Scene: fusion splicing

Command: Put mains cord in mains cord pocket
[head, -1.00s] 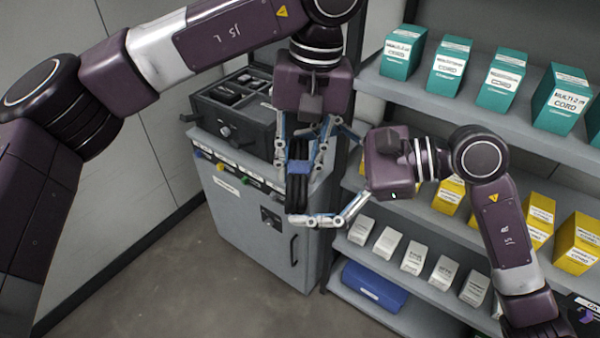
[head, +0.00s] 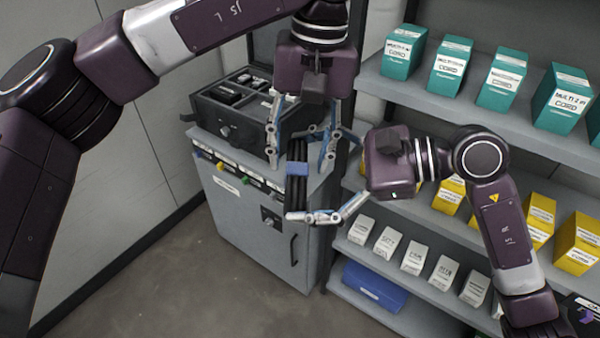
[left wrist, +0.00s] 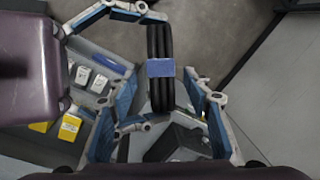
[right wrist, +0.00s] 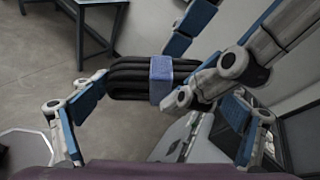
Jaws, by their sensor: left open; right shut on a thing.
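The mains cord is a black folded bundle (head: 298,188) with a blue band (head: 297,169), hanging upright in the head view. My right gripper (head: 308,217) is shut on its lower part. My left gripper (head: 300,150) is open above it, fingers spread to either side of the upper end and apart from it. The left wrist view shows the bundle (left wrist: 160,45) running up from between the open left fingers (left wrist: 160,108). The right wrist view shows the bundle (right wrist: 130,80) lying across between my right fingers. I cannot tell which compartment of the black case (head: 240,125) is the mains cord pocket.
The case stands on a grey cabinet (head: 245,215) behind the grippers, with black items in its compartments. Shelves at right hold teal boxes (head: 450,65), yellow boxes (head: 575,243), white boxes (head: 415,257) and a blue case (head: 375,287). Floor at lower left is clear.

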